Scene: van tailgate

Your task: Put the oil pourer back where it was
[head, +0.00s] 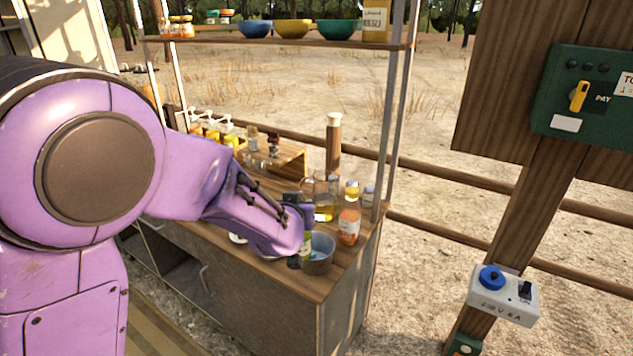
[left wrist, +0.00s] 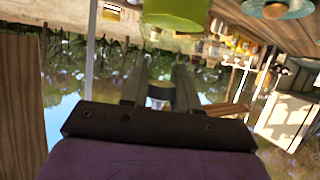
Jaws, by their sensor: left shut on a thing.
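My left gripper (head: 300,230) reaches over the right end of the wooden counter, beside a grey-blue pot. It is shut on a mostly hidden thing, with a yellow-green part (head: 306,244) showing next to the pot; I take this to be the oil pourer, but its shape is unclear. In the left wrist view, which is upside down, the gripper's fingers (left wrist: 160,88) stand either side of a small pale round thing (left wrist: 160,92). A clear glass jug (head: 324,211) with yellow liquid stands just behind the gripper. My right gripper is in neither view.
The pot (head: 319,258) stands near the counter's front edge. A bottle with an orange label (head: 349,224) stands right of the jug. A tall wooden mill (head: 333,145) and a wooden rack (head: 285,160) are behind. Shelf posts (head: 393,110) rise at the counter's right end.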

